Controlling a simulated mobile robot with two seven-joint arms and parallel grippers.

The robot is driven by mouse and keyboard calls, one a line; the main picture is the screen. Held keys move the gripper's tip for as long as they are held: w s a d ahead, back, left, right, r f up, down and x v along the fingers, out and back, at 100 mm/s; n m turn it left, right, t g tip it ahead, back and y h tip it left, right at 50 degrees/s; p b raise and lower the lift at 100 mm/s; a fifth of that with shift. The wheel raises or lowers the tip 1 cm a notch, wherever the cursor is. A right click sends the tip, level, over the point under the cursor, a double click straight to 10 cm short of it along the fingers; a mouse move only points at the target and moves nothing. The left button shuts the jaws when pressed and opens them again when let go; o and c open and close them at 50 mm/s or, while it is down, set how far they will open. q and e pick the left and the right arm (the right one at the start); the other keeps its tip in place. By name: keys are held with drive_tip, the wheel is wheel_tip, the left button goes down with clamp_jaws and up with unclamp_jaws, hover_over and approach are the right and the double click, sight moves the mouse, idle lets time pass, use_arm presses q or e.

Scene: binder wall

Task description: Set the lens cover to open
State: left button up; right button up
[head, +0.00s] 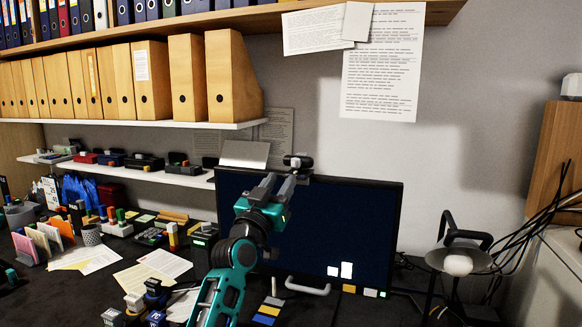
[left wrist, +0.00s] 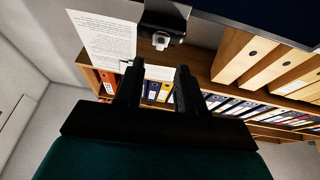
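The dark webcam (head: 298,160) sits on the top edge of the monitor (head: 350,225). In the left wrist view the webcam (left wrist: 160,28) is upside down, with a small pale piece that looks like the lens cover (left wrist: 160,42) on its face. I cannot tell whether the lens is covered. My left gripper (head: 283,182) is in front of the monitor's upper edge, just below the webcam. In the left wrist view its two fingers (left wrist: 158,86) are apart with nothing between them, and the webcam lies beyond the tips. My right gripper is out of view.
Shelves with wooden magazine files (head: 150,80) and binders are at the upper left. A lower shelf (head: 150,172) holds small devices. The desk at left is crowded with stationery and papers (head: 150,275). A lamp (head: 458,262) and loose cables (head: 525,240) are at right.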

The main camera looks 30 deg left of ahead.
sight(293, 163)
use_arm(q)
drive_tip(key=shift+x, duration=3.1)
drive_tip(key=shift+c, duration=0.4)
clamp_jaws()
